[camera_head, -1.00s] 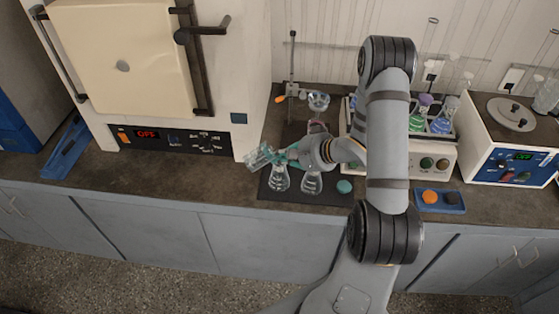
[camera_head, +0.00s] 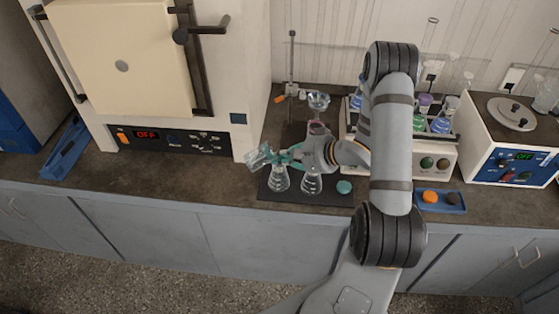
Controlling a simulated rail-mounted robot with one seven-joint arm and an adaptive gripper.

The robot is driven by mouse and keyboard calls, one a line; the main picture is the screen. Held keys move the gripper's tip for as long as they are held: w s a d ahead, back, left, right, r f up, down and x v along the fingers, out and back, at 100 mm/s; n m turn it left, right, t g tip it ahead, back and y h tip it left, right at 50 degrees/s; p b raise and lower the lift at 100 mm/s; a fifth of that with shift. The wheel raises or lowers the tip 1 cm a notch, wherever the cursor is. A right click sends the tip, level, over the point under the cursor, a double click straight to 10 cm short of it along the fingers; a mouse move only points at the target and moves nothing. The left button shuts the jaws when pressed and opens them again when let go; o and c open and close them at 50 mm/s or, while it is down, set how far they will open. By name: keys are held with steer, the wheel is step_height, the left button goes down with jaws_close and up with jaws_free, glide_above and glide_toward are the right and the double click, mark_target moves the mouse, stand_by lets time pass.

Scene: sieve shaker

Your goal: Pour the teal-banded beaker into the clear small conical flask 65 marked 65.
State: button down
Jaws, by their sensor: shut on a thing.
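My gripper (camera_head: 277,155) is shut on a clear beaker (camera_head: 257,159) and holds it tilted, its open end toward the left. The gripper's teal fingers and the beaker's band are hard to tell apart at this size. Two clear conical flasks stand upright on a dark mat (camera_head: 335,198): a left flask (camera_head: 279,183) just below and right of the beaker, and a right flask (camera_head: 311,185) beneath my wrist. I cannot read any marking, so I cannot tell which is 65. Whether liquid is leaving the beaker is too small to see.
A teal round thing (camera_head: 344,187) lies on the mat at the right. A stand (camera_head: 291,62) and a glass funnel (camera_head: 318,101) are behind.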

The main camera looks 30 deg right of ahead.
steer(key=shift+a, duration=0.15)
steer(key=shift+y, duration=0.3)
stand_by(0.5)
steer(key=shift+b, duration=0.3)
steer(key=shift+d+m, duration=0.2)
steer(key=shift+m, duration=0.1)
steer(key=shift+a+t+y, duration=0.1)
steer(key=shift+t+y, duration=0.2)
steer(key=shift+d+m+y, duration=0.3)
steer(key=shift+d+y, duration=0.05)
steer(key=shift+y, duration=0.05)
stand_by(0.6)
steer(key=shift+a, duration=0.1)
